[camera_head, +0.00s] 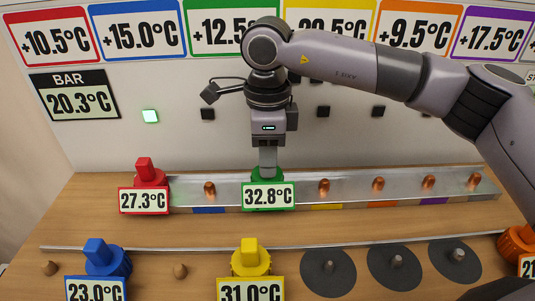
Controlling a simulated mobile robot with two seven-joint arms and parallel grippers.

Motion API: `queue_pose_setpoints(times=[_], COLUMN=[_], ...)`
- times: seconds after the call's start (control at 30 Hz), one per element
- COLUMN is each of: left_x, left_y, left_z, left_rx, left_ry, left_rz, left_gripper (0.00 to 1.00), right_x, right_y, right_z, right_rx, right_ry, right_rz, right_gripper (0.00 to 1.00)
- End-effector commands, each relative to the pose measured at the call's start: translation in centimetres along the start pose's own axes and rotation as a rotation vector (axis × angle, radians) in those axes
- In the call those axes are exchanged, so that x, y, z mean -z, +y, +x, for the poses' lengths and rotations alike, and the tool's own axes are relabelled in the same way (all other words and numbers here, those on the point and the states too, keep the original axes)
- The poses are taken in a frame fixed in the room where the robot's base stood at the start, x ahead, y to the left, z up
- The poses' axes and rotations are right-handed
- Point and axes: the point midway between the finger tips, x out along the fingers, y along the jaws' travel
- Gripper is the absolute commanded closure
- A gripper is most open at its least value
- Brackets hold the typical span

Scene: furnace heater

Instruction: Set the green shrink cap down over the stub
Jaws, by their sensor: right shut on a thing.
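The green cap (268,174) is at the metal bar (350,196), with its 32.8°C plate (269,196) in front. My right gripper (268,160) comes down from above and is shut on the top of the green cap. The cap is in line with the row of copper stubs, between one stub (210,189) on its left and another (324,187) on its right. Any stub under the cap is hidden, and I cannot tell whether the cap is fully seated. My left gripper is not in view.
A red cap (150,174) stands at the bar's left end. Blue (102,258), yellow (249,258) and orange (517,242) caps stand in front, with dark round discs (394,266) between.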

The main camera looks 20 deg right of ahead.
Motion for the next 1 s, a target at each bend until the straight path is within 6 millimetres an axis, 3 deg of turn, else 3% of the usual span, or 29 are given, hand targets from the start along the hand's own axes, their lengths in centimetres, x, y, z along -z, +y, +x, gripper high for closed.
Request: queue_pose_setpoints(times=[0.3, 0.33, 0.4, 0.77, 1.0], left_x=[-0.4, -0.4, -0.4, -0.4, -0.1], left_y=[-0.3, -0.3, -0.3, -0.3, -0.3], left_z=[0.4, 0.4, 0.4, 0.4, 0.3], left_rx=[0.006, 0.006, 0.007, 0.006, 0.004], left_ry=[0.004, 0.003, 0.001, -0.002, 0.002], left_rz=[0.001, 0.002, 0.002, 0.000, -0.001], left_gripper=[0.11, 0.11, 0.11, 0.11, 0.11], right_x=[0.0, 0.0, 0.0, 0.0, -0.1], right_y=[0.0, 0.0, 0.0, 0.0, 0.0], right_z=[0.7, 0.6, 0.6, 0.4, -3.4], right_rx=[0.000, 0.000, 0.000, 0.000, 0.003], right_ry=[0.000, 0.000, 0.000, 0.000, -0.002], right_rz=[0.000, 0.000, 0.000, 0.000, 0.000], right_gripper=[1.00, 0.64, 0.41, 0.41, 0.41])
